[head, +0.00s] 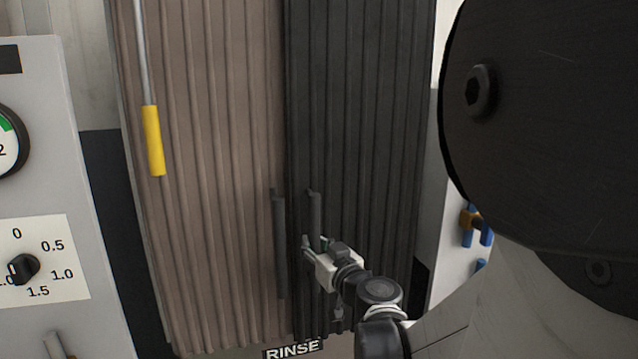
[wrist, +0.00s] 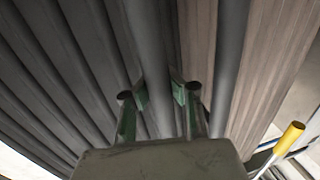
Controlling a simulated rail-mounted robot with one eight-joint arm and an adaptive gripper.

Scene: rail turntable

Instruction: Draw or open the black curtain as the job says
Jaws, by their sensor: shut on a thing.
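The black curtain (head: 365,110) hangs in pleats on the right of the opening in the head view. It fills the left of the wrist view (wrist: 50,60). A dark grey upright bar (head: 315,208) stands at its left edge. My gripper (head: 312,246) is shut on this bar near its lower part. In the wrist view the bar (wrist: 152,50) runs up between the two green-padded fingers (wrist: 160,95).
A brown pleated curtain (head: 205,150) hangs left of the black one, with its own grey bar (head: 279,245) close beside my gripper. A yellow-handled rod (head: 153,140) hangs at left. A panel with a dial (head: 22,268) stands far left. A RINSE label (head: 292,349) is below.

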